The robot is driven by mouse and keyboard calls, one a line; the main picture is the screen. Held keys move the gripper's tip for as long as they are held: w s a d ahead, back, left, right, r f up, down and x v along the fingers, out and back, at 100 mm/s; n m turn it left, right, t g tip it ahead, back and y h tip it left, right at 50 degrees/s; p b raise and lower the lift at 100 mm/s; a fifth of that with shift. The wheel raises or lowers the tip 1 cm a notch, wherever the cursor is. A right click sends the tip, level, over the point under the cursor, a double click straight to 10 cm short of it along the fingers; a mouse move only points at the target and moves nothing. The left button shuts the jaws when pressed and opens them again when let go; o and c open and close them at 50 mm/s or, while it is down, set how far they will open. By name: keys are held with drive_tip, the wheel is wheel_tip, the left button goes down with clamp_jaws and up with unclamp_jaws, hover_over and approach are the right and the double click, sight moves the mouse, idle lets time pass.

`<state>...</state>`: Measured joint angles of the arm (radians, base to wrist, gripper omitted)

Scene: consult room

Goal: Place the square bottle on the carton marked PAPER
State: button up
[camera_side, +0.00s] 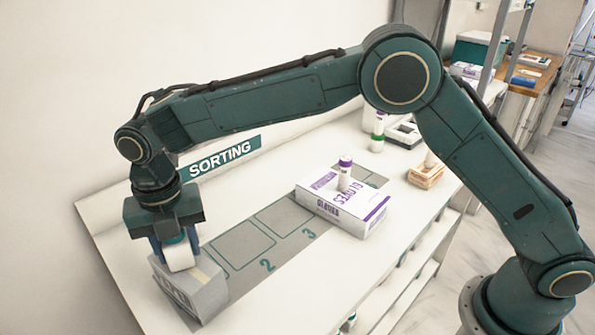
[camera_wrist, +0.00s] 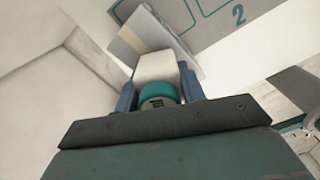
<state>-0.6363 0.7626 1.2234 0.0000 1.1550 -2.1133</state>
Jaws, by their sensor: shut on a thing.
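The square bottle is white with a teal cap; its white body (camera_side: 180,258) shows in the side view and also in the wrist view (camera_wrist: 155,67). My gripper (camera_side: 176,248) is shut on it, with the blue fingers (camera_wrist: 157,90) on either side near the cap. The bottle is upright, cap toward my wrist. A grey carton (camera_side: 208,292) stands directly below at the left end of the table; its lettering is too unclear to read. The bottle's lower end overlaps the carton top in the picture, and I cannot tell whether they touch. The carton's top (camera_wrist: 128,42) is partly hidden behind the bottle in the wrist view.
A grey mat (camera_side: 236,243) with numbered outlines lies right of the carton. A white and purple gloves box (camera_side: 366,222) carries a purple-capped bottle (camera_side: 345,175). A SORTING sign (camera_side: 220,158) is on the wall.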

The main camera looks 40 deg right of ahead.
drive_tip(key=shift+f, duration=0.1)
drive_tip(key=o, duration=1)
drive_tip(key=shift+c, duration=0.2)
wheel_tip(320, 180, up, 12)
drive_tip(key=shift+r, duration=0.1)
drive_tip(key=shift+d+r, duration=0.1)
idle(0.6)
